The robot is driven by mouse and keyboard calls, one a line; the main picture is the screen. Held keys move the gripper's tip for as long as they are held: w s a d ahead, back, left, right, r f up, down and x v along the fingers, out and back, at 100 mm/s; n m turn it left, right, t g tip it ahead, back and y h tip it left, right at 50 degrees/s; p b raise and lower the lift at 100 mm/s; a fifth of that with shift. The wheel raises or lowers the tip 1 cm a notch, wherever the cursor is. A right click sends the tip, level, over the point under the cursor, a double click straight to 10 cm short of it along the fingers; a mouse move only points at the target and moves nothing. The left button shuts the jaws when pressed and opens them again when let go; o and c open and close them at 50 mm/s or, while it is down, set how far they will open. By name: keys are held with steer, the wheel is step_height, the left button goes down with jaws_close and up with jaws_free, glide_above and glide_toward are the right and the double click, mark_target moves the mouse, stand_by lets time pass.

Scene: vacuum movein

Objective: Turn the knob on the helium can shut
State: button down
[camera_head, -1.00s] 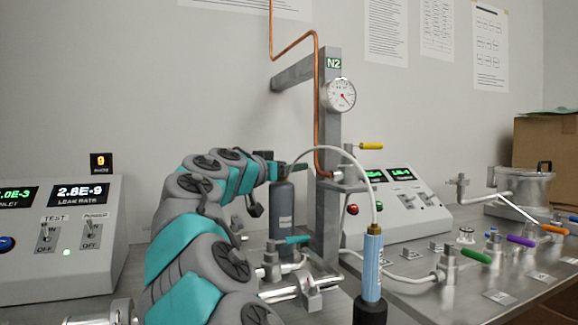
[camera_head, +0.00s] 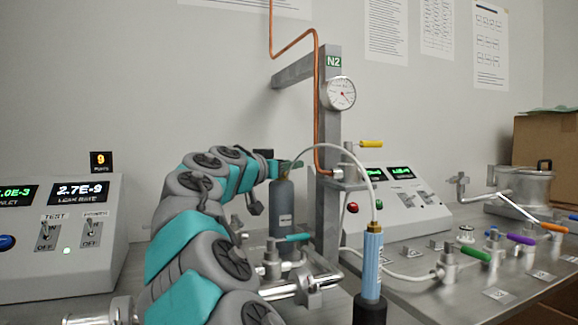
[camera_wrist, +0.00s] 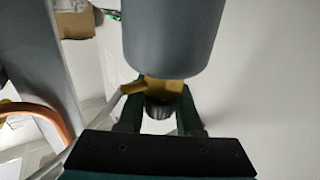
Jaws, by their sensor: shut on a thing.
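The helium can (camera_head: 283,212) is a dark grey upright cylinder on the bench, beside the grey post in the head view. In the wrist view the can (camera_wrist: 172,35) comes down from the top edge, with a brass valve (camera_wrist: 158,85) at its end. A dark ribbed knob (camera_wrist: 159,106) sits on the valve. My gripper (camera_wrist: 160,112) has its two green fingers on either side of the knob and is shut on it. In the head view my gripper (camera_head: 283,168) is at the can's top, and the knob is too small to tell there.
A grey post (camera_head: 328,180) with a gauge (camera_head: 341,93) and copper pipe (camera_head: 318,100) stands just right of the can. A light hose curves to a blue cylinder (camera_head: 371,262). Valves with coloured handles cover the right bench. A leak-rate console (camera_head: 60,240) is at left.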

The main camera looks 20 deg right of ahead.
steer(key=shift+f+t+y+b, duration=0.15)
steer(key=shift+t+y+b, duration=0.15)
steer(key=shift+t+b, duration=0.15)
steer(key=shift+w+a+r+n+t+y+p, duration=0.1)
steer(key=shift+w+a+n+t+y, duration=0.2)
steer(key=shift+n+t+y, duration=1.05)
steer(key=shift+w+a+r+n+t+y+p, duration=0.15)
steer(key=shift+a+n+t+y, duration=0.2)
steer(key=shift+n+t+y, duration=0.95)
steer(key=shift+w+a+n+t+y+p, duration=0.1)
steer(key=shift+w+a+n+t+y, duration=0.35)
steer(key=shift+n+y, duration=1.5)
steer(key=shift+s+d+f+t+y, duration=0.1)
steer(key=shift+s+t+y, duration=0.15)
steer(key=shift+y, duration=0.65)
steer(key=c, duration=0.6)
jaws_free()
